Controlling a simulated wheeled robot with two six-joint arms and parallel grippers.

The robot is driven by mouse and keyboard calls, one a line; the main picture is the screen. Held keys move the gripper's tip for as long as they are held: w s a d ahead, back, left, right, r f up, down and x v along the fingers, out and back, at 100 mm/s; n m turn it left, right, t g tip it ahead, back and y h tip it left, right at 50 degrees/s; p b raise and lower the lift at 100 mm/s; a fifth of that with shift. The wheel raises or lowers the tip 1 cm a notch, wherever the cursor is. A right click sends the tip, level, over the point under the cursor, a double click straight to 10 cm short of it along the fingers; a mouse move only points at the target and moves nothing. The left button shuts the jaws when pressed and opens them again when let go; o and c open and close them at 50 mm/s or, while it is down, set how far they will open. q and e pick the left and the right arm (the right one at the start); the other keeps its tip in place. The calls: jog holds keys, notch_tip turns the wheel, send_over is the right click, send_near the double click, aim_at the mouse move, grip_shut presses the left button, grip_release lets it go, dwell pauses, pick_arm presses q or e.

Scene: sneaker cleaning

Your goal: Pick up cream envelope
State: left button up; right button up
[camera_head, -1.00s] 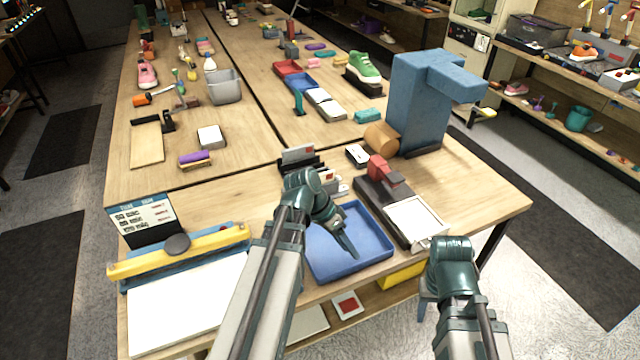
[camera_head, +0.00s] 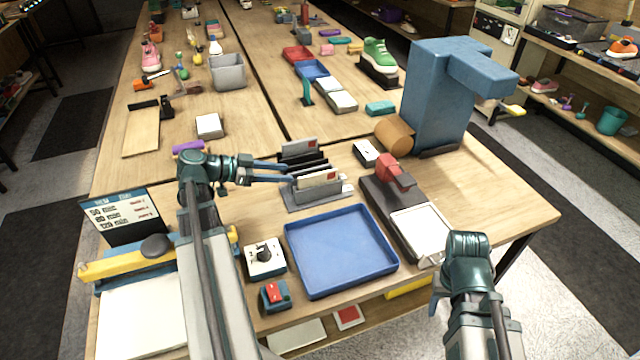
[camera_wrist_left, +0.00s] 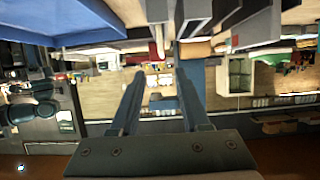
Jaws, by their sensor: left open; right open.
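A rack (camera_head: 316,194) with dark upright dividers stands behind the blue tray in the head view.
The empty blue tray (camera_head: 341,285) lies in front of the rack. A dark press with a red handle (camera_head: 393,172) stands to its right, and a tall blue form (camera_head: 437,95) behind. A white dial box (camera_head: 264,258) and a small red-topped device (camera_head: 275,294) sit left of the tray.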

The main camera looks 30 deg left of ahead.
aim_at(313, 175)
pick_arm(q)
jog(key=b+x, duration=0.3)
jog(key=x, duration=0.5)
jog(key=shift+f, duration=0.1)
jog(key=shift+w+d, duration=0.15)
jog(key=shift+w, duration=0.05)
jog(key=shift+f, duration=0.1)
jog(key=b+x, duration=0.2)
jog(key=x, duration=0.3)
jog(key=shift+w+f, duration=0.15)
jog(key=shift+c, duration=0.3)
grip_shut()
